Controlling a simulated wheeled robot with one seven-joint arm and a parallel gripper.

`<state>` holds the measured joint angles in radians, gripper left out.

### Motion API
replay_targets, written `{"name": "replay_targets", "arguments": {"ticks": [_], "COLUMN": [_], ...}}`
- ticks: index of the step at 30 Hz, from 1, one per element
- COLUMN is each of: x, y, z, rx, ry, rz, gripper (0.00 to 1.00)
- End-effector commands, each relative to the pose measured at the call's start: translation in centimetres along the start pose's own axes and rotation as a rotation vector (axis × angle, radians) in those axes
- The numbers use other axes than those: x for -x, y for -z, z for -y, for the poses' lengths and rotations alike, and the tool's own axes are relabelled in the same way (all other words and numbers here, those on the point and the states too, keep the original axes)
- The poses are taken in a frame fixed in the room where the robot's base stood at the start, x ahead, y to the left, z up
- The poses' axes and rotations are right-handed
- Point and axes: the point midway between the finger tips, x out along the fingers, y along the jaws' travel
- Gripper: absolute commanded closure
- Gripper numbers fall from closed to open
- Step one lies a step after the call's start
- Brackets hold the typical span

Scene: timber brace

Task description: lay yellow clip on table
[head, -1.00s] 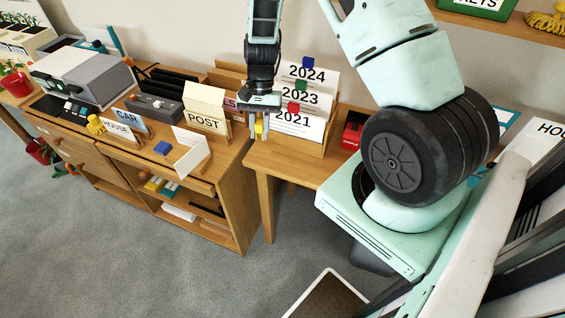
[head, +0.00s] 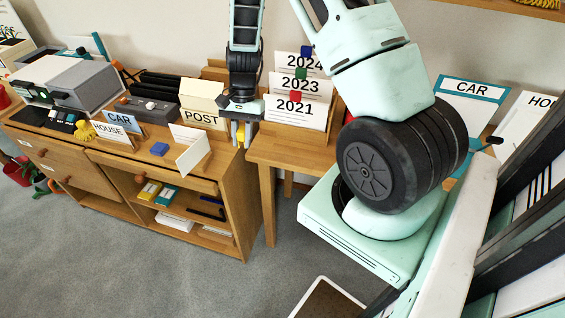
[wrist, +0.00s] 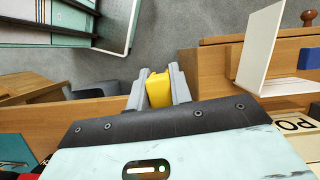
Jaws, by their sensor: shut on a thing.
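My gripper (head: 240,134) points down over the gap between the wooden cabinet and the wooden side table (head: 290,150). It is shut on the yellow clip (wrist: 160,90), which sits between the two grey fingers in the wrist view. In the head view only a small bit of the yellow clip (head: 240,133) shows between the fingertips. The side table's front left corner is just right of the gripper. The clip is held up, and I cannot tell its exact height over the table edge.
A POST box (head: 202,105), a white card (head: 190,150) and a blue block (head: 159,149) are on the cabinet (head: 235,190). The table's front strip is bare.

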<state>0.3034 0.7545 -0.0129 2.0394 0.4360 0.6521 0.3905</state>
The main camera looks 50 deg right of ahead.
Motion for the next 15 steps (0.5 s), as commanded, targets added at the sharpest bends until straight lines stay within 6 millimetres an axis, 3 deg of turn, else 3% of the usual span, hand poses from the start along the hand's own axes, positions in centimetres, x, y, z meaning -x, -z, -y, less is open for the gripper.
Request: {"name": "replay_targets", "arguments": {"ticks": [9,15], "x": [1.1,2.2], "y": [7.3,10.0], "z": [-5.2,-8.9], "rx": [-0.936,-1.385], "ry": [0.367,0.543], "rz": [-0.002,0.014], "gripper": [1.00,1.00]}}
